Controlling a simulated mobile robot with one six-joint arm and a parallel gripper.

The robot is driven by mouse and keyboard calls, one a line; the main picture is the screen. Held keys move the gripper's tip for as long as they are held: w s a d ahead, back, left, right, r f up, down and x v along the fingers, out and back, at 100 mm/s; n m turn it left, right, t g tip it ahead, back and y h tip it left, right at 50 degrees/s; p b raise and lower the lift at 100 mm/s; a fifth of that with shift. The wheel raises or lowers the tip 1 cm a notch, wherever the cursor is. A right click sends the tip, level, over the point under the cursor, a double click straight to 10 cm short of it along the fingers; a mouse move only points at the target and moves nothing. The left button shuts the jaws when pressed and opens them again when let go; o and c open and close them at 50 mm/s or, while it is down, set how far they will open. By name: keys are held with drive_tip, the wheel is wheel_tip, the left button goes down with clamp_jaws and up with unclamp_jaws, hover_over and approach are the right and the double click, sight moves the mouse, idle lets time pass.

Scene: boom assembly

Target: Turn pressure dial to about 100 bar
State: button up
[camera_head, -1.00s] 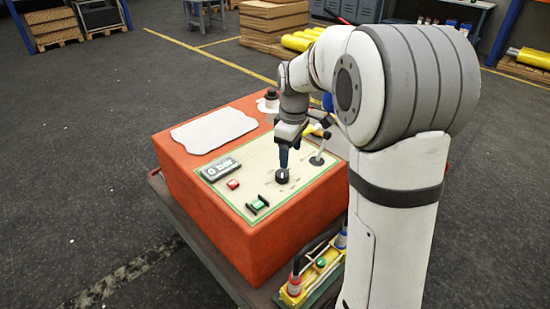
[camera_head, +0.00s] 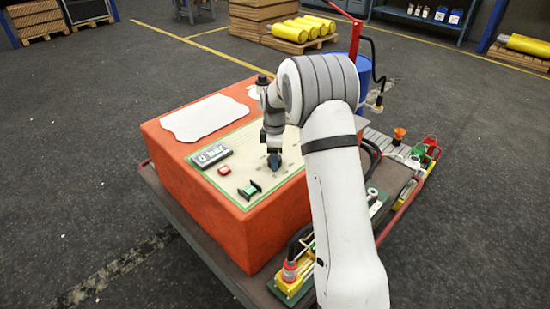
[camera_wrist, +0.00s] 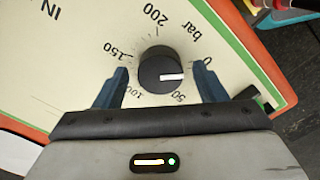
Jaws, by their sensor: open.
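The pressure dial (camera_wrist: 154,60) is a round black knob with a white pointer line on a cream panel. In the wrist view its pointer aims right, between the printed 0 and 50; 100, 150, 200 and "bar" are printed around it. My gripper (camera_wrist: 160,76) is open, its two blue fingers on either side of the knob with gaps to both. In the head view my gripper (camera_head: 274,162) is down at the panel and hides the dial.
The panel tops an orange box (camera_head: 215,210) on a cart. A red button (camera_head: 224,170) and a green switch (camera_head: 249,190) lie left of my gripper. A white sheet (camera_head: 203,118) lies behind. A yellow-green device (camera_head: 296,272) stands on the cart in front.

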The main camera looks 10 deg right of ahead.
drive_tip(key=shift+f, duration=0.4)
drive_tip(key=shift+c, duration=0.5)
drive_tip(key=c, duration=0.9)
